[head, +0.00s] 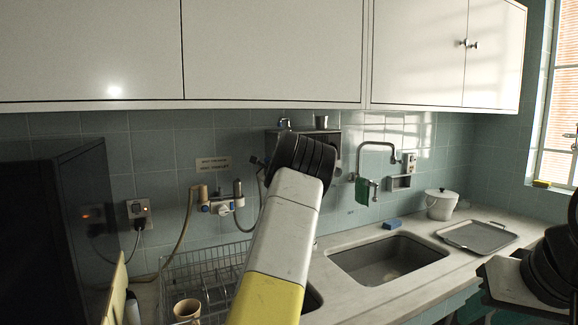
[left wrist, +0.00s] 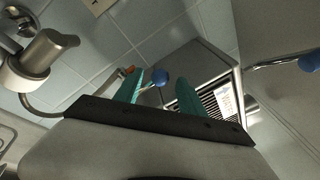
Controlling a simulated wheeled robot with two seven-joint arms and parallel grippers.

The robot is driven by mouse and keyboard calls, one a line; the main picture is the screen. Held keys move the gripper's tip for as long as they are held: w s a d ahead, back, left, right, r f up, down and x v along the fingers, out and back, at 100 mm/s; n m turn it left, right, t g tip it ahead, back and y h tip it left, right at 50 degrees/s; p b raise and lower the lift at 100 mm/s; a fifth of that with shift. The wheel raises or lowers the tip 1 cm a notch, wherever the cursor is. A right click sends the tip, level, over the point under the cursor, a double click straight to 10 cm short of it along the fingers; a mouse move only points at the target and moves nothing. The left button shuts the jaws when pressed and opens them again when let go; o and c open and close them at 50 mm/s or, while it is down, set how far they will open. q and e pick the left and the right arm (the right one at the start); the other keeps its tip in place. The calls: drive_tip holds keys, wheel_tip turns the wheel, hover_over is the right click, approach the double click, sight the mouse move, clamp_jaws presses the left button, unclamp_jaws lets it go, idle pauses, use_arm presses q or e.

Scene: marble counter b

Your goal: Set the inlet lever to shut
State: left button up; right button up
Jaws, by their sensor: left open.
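A metal box with a vented face and a label (left wrist: 225,100) is on the tiled wall; in the head view the box (head: 327,137) is mostly behind my left wrist. A second blue knob (left wrist: 309,62) is at the right edge. Which one is the inlet lever is unclear. The right gripper's fingers are not visible.
White cupboards (head: 270,50) overhang the wall. A tap fitting with a hose (head: 222,205) is left of my arm. A wire dish rack (head: 195,270), a mug (head: 187,309) and a sink (head: 385,262) are below. A tray (head: 476,236) and a white pot (head: 440,205) stand right.

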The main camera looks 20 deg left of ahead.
use_arm(q)
drive_tip(key=v, duration=0.5)
drive_tip(key=shift+a+f, duration=0.1)
drive_tip(key=shift+a, duration=0.05)
drive_tip(key=s+d+f+n+g+h, duration=0.3)
drive_tip(key=s+d+n, duration=0.3)
drive_tip(key=s, duration=1)
drive_tip(key=s+d+f+n+g+h, duration=0.3)
drive_tip(key=s+d+n, duration=0.4)
drive_tip(key=s+d, duration=0.5)
drive_tip(key=s+d+f+n+g+h, duration=0.3)
drive_tip(key=s+d+n+h, duration=0.2)
drive_tip(key=s, duration=1.7)
drive_tip(key=d+n, duration=0.2)
drive_tip(key=d, duration=0.2)
drive_tip(key=shift+f+g+h, duration=0.15)
drive_tip(key=shift+g+h, duration=0.15)
